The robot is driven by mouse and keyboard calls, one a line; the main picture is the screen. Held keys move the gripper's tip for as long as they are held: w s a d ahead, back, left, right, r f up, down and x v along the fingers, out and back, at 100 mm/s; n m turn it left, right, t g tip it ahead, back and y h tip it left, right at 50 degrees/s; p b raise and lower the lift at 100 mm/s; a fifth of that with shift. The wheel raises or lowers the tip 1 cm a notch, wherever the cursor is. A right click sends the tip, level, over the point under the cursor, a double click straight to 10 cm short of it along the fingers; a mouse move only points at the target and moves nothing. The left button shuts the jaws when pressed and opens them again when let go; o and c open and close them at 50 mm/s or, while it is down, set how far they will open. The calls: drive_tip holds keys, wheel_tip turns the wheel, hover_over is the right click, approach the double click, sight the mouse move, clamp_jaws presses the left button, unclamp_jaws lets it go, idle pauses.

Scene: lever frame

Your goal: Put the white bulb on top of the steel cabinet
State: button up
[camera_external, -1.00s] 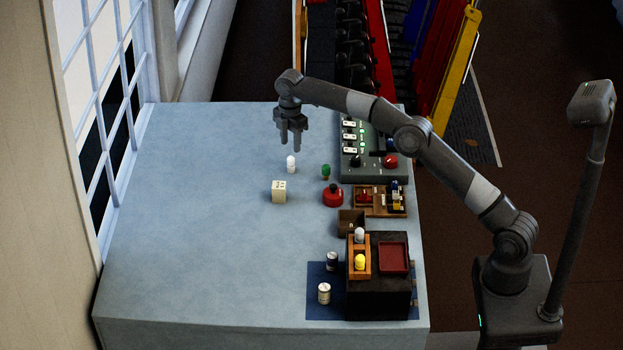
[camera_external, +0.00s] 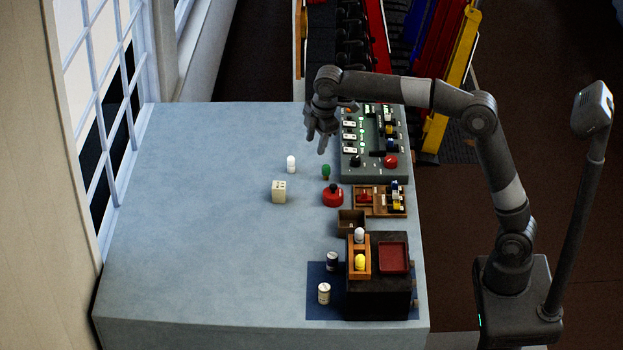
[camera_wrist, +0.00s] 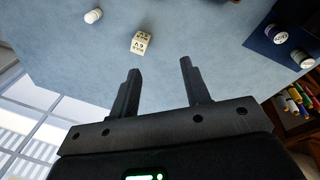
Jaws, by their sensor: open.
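A white bulb (camera_external: 291,164) stands on the blue-grey table, left of the green bulb; it also shows at the upper left of the wrist view (camera_wrist: 93,16). A second whitish bulb (camera_external: 360,235) sits in an orange rack beside a yellow one. The rack is on a dark boxy cabinet (camera_external: 377,303), probably the steel cabinet, on a blue mat. My gripper (camera_external: 322,147) is open and empty, above the table to the upper right of the loose white bulb. In the wrist view, nothing is between its fingers (camera_wrist: 159,68).
A cream block (camera_external: 279,191), a green bulb (camera_external: 326,171) and a red button (camera_external: 333,196) are nearby. A grey switch panel (camera_external: 373,175) lies right of my gripper. A red tray (camera_external: 394,258) is on the cabinet. Two cans (camera_external: 324,293) stand left of it. The table's left side is clear.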

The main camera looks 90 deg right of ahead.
drive_tip(key=s+a+r+m+t, duration=0.1)
drive_tip(key=s+a+r, duration=0.1)
drive_tip(key=s+a, duration=0.6)
drive_tip(key=s+a+f+m+t, duration=0.1)
drive_tip(key=s+f, duration=0.3)
drive_tip(key=s, duration=0.5)
drive_tip(key=s+a+f+m+t, duration=0.1)
drive_tip(key=s+a+f, duration=0.3)
drive_tip(key=s, duration=0.5)
drive_tip(key=s+a+f+m+y, duration=0.1)
drive_tip(key=s+a+f+m, duration=0.1)
drive_tip(key=s, duration=0.6)
drive_tip(key=shift+s+a+f+m+t, duration=0.4)
drive_tip(key=shift+f+m, duration=0.4)
drive_tip(key=shift+f, duration=0.15)
